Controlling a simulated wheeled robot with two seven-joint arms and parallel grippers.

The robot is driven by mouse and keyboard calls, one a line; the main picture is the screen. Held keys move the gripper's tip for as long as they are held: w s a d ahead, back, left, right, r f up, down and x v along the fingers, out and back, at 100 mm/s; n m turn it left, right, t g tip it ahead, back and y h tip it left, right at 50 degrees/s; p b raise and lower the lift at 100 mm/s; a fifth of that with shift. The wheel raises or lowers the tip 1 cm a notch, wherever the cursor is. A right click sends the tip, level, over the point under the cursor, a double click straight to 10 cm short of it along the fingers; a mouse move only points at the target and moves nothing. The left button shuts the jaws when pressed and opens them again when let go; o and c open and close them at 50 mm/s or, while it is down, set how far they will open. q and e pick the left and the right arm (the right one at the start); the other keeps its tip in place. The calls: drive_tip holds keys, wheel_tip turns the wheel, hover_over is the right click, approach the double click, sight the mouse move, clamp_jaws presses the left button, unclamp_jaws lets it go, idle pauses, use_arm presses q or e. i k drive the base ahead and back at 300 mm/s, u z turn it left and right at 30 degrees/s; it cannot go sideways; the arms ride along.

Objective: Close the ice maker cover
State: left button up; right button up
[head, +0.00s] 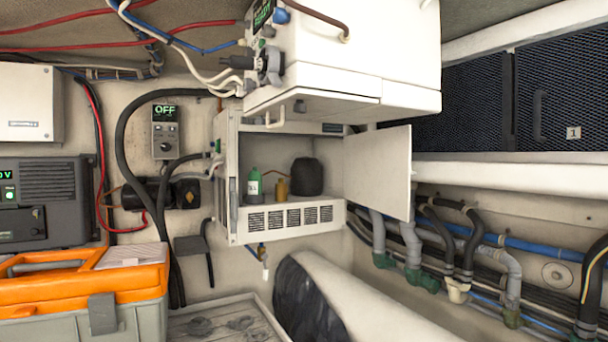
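A white box-shaped unit (290,228) is mounted on the wall in the middle of the view, with its front open. A flat white cover panel (385,172) stands swung out at its right side, well away from the opening. Inside the unit are a green bottle (254,187), a small yellow-brown bottle (281,188) and a dark rounded object (307,177). A larger white unit (365,60) hangs directly above. Neither carries a readable ice maker label. Neither of my grippers is in view.
An orange-and-grey toolbox (85,290) stands at the lower left. A white cylinder (350,305) with a black covering lies below the open unit. Pipes and hoses (470,250) run along the right wall. A box reading OFF (165,132) is on the left wall.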

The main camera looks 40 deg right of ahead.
sight(377, 163)
drive_tip(key=u, duration=0.55)
drive_tip(key=i, duration=0.8)
drive_tip(key=z, duration=3.75)
